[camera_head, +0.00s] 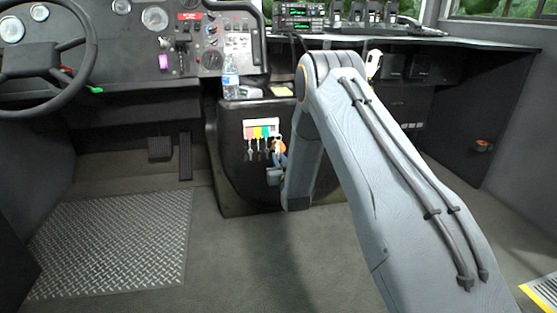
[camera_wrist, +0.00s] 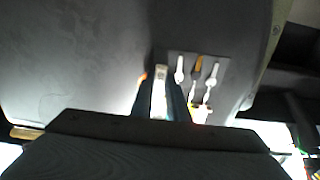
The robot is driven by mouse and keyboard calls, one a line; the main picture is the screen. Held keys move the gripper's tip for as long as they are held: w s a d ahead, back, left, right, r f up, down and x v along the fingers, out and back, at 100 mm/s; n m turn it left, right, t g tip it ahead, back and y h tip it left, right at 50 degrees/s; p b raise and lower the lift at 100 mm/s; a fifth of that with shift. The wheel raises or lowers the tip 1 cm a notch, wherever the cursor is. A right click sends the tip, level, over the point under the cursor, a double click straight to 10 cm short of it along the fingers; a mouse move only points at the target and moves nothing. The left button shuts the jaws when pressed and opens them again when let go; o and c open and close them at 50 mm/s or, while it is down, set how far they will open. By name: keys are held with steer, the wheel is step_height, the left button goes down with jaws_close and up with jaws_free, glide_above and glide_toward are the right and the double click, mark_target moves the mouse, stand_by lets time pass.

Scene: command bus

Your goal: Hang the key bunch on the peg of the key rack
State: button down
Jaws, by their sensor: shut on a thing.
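The key rack (camera_head: 262,122) is a small pale plate on the front of the dark console, with coloured tags and keys hanging below it. The rack also shows in the wrist view (camera_wrist: 219,68), right of my fingers, with several hanging keys on it. My gripper (camera_wrist: 160,88) is shut on the key bunch (camera_wrist: 159,103), a pale strip between the two fingers. In the head view my gripper (camera_head: 280,159) is at the rack's lower right, with orange and white bits showing at its tip. The free peg is not clear, and I cannot tell whether the bunch touches the rack.
A water bottle (camera_head: 230,76) stands on top of the console (camera_head: 232,180). A steering wheel (camera_head: 45,60) and pedals (camera_head: 160,148) are at the left. A desk with radios (camera_head: 298,15) is behind. The floor (camera_head: 235,255) in front is clear.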

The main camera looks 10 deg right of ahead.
steer(key=shift+w+b, duration=0.35)
steer(key=shift+w, duration=0.75)
stand_by(0.6)
steer(key=shift+f, duration=0.2)
stand_by(0.3)
steer(key=c, duration=1.6)
jaws_free()
steer(key=shift+c, duration=0.2)
steer(key=shift+s+p, duration=1.1)
steer(key=shift+s, duration=0.3)
steer(key=s+p, duration=0.5)
steer(key=s, duration=0.2)
